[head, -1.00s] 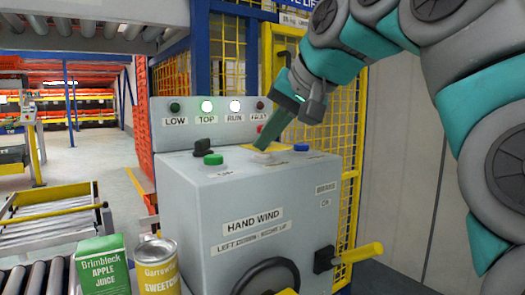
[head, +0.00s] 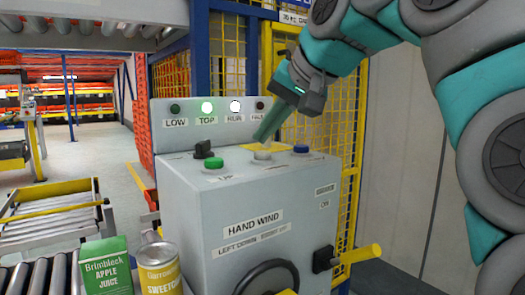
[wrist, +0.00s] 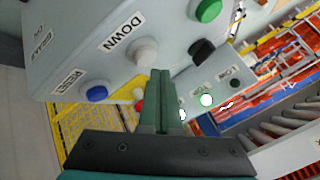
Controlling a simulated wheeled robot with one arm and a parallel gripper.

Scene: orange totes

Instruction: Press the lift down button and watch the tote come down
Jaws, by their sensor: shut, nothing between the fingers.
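The grey control box (head: 225,205) stands in the middle of the head view. On its top are a green button (head: 213,161), the white down button (head: 263,155) and a blue button (head: 301,149). In the wrist view the white button (wrist: 146,50) sits beside its DOWN label. My gripper (head: 258,139) is shut and empty, its fingertips close to the white button; whether they touch it I cannot tell. On the panel, the TOP lamp (head: 207,107) and RUN lamp (head: 235,106) are lit; LOW and FAULT look dark. I cannot make out the lift's tote.
A black switch (head: 203,149) stands left of the buttons. A hand wheel (head: 268,278) and yellow handle (head: 362,255) stick out in front. A juice carton (head: 106,266) and sweetcorn can (head: 159,268) stand at lower left beside rollers. Yellow mesh (head: 336,120) is behind the box.

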